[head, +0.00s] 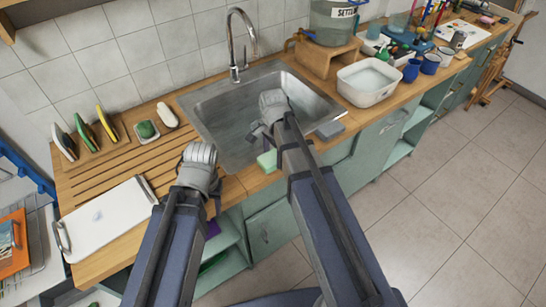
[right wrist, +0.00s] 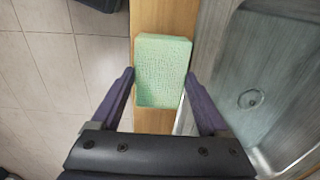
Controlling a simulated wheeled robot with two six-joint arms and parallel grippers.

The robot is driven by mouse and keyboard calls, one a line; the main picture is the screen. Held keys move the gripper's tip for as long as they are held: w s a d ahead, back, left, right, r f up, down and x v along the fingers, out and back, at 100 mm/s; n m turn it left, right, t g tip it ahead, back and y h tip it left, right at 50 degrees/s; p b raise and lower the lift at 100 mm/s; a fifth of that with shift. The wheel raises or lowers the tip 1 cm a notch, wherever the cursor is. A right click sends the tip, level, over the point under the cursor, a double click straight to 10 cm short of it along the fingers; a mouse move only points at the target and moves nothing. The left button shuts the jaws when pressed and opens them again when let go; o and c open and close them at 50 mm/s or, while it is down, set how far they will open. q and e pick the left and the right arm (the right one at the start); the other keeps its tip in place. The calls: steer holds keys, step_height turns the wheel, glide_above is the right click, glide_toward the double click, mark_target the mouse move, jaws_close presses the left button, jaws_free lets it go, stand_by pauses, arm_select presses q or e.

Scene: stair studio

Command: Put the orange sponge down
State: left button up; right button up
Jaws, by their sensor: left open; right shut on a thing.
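I see no orange sponge in either view. My right gripper (right wrist: 160,88) is shut on a pale green sponge (right wrist: 162,70), held between its two purple fingers over the wooden strip in front of the sink. In the head view the green sponge (head: 267,160) shows beside my right gripper (head: 260,138), partly hidden by my arm. I cannot tell whether the sponge touches the wood. My left gripper (head: 213,210) is open near the counter's front edge, left of the sink; its fingers are mostly hidden.
The steel sink (head: 222,125) lies behind my right gripper. A white tray (head: 108,222) lies at left on the wooden counter (head: 235,188). Several upright pads, a green scrubber (head: 146,130) and a white soap-like piece (head: 167,115) stand behind. A white basin (head: 370,82) stands right.

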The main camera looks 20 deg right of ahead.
mark_target(273, 157)
steer(key=shift+f, duration=0.15)
steer(key=o, duration=1.1)
steer(key=shift+c, duration=0.2)
step_height(273, 157, up, 12)
steer(key=r+p, duration=0.1)
steer(key=p, duration=1.1)
steer(key=s+a+n+h, duration=0.1)
steer(key=s+a+n, duration=0.9)
steer(key=s+n, duration=0.4)
steer(key=n, duration=0.3)
steer(key=shift+s+a+f+n, duration=0.15)
steer(key=shift+a+f+n, duration=0.1)
steer(key=shift+n, duration=0.15)
